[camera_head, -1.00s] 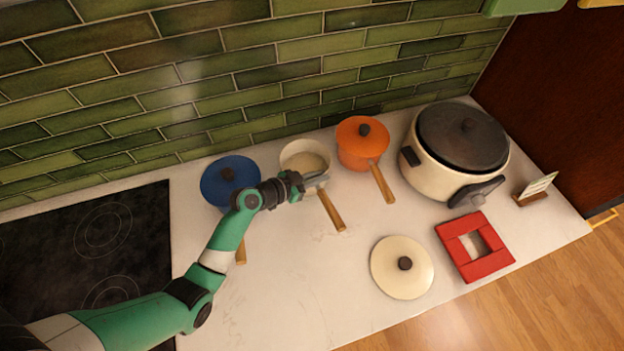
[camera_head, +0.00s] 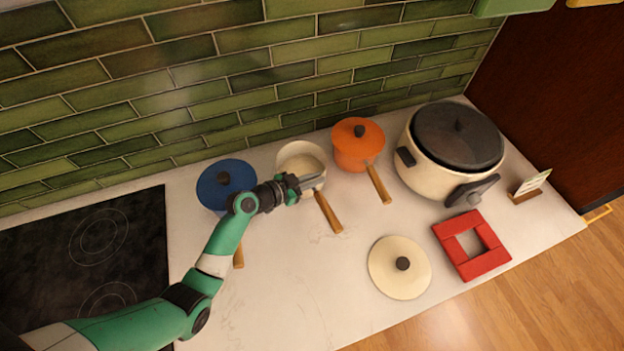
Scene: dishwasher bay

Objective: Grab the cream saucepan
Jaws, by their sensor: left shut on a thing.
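The cream saucepan (camera_head: 299,151) stands uncovered on the white counter, between the blue and orange pans. Its wooden handle (camera_head: 328,213) points toward the front. My left gripper (camera_head: 313,181) is at the saucepan's front side, by the root of the handle, and is shut on the saucepan there. The fingers hide part of the rim and the handle's root. A cream lid with a dark knob (camera_head: 400,267) lies flat on the counter in front. My right gripper is not in view.
A blue lidded pan (camera_head: 226,185) stands close left, partly behind my left arm. An orange lidded pan (camera_head: 358,145) stands close right. A large cream cooker (camera_head: 440,172), a red square trivet (camera_head: 445,235) and a small card (camera_head: 531,183) are farther right. The black hob (camera_head: 95,245) is left.

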